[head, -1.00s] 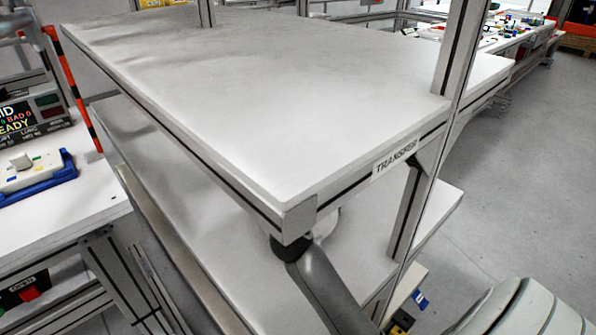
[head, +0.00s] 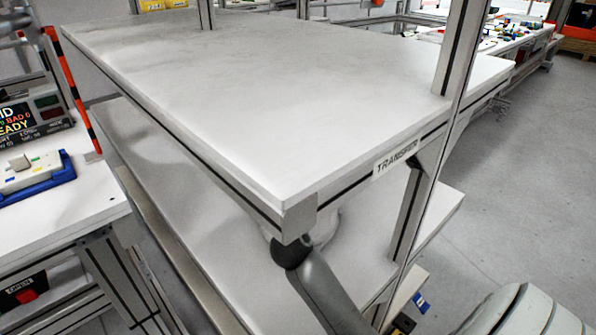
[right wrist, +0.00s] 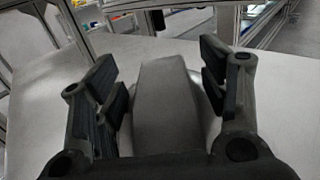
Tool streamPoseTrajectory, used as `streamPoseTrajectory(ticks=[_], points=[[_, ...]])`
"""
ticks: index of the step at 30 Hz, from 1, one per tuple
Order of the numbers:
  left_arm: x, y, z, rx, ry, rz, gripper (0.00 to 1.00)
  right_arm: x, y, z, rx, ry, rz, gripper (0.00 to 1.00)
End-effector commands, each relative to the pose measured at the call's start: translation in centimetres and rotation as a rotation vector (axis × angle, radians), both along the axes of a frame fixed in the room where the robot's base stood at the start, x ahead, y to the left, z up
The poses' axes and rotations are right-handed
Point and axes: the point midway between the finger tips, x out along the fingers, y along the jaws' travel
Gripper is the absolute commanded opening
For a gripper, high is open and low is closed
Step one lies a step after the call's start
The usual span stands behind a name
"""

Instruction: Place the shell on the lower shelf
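A smooth grey shell (right wrist: 168,105) with a raised middle ridge sits between the fingers of my right gripper (right wrist: 165,90) in the right wrist view. The fingers are spread, with a visible gap on the left side; contact on the right side cannot be told. The shell appears to rest on the lower shelf (head: 190,190). In the head view my right arm reaches under the front corner of the upper shelf (head: 290,90), which hides the gripper and most of the shell. A pale rounded part shows beside my wrist there. My left gripper is not in view.
The upper shelf is bare and labelled TRANSFER (head: 397,157). Its front corner and an upright post (head: 425,190) stand close to my right arm. A side table (head: 70,210) with a blue-edged fixture (head: 38,178) is at the left. The visible lower shelf is otherwise clear.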

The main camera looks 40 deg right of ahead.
Motion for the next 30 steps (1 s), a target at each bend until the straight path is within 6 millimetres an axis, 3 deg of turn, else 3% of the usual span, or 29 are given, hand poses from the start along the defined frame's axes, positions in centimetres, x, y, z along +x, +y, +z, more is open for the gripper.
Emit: streamPoseTrajectory(ticks=[9, 18, 24, 30], points=[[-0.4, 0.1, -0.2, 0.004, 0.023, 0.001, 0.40, -0.2, 0.2, 0.2, 0.001, -0.001, 0.001, 0.67], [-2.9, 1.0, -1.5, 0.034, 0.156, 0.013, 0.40, -4.9, 4.2, 0.2, 0.006, 0.002, 0.001, 0.67], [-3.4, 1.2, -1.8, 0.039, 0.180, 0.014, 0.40, -7.7, 6.6, 0.0, 0.003, 0.003, 0.001, 0.67], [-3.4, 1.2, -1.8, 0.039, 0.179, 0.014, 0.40, -9.0, 7.7, 0.2, 0.001, 0.000, 0.000, 0.67]])
